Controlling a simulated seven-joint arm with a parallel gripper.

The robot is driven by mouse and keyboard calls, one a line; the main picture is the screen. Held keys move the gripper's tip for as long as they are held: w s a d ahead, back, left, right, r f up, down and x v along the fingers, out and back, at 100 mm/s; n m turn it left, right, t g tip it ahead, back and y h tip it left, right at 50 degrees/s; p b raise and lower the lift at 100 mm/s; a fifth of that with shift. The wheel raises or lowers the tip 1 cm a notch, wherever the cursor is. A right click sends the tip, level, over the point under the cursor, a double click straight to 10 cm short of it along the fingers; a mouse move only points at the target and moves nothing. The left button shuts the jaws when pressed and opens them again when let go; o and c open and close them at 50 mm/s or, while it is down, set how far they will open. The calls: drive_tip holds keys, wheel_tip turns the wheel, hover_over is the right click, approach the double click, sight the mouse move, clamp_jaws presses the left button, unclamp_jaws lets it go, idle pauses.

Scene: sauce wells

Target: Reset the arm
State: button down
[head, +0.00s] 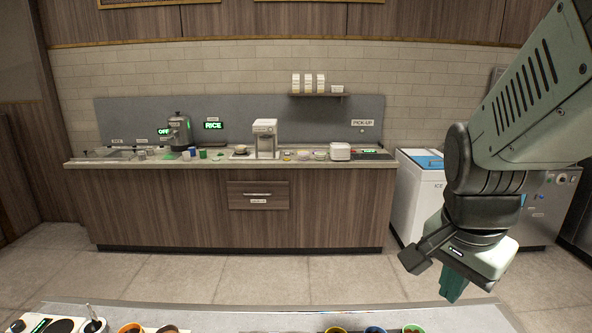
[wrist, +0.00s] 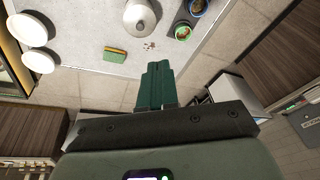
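My gripper (head: 453,284) hangs at the right of the head view, above the floor between the near counter and the back counter. Its green fingers point down there. In the wrist view the gripper (wrist: 155,72) shows its two green fingers side by side with no visible gap, and nothing shows between them. It appears shut and empty, apart from all objects.
The near counter (head: 270,318) carries several bowls along its edge. In the wrist view a green-yellow sponge (wrist: 115,55) and a rounded metal thing (wrist: 141,18) lie on a pale surface. The back counter (head: 230,168) holds appliances; a white ice chest (head: 420,190) stands right.

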drive_tip(key=s+a+r+n+t+y, duration=0.1)
drive_tip(key=s+a+r+n+t, duration=0.2)
drive_tip(key=s+a+r+n, duration=0.4)
drive_tip(key=a+r+n, duration=0.1)
drive_tip(key=a+n, duration=0.3)
drive_tip(key=n, duration=0.1)
drive_tip(key=shift+s+r+y, duration=0.35)
drive_tip(key=shift+s+y, duration=0.05)
drive_tip(key=c, duration=1.8)
unclamp_jaws()
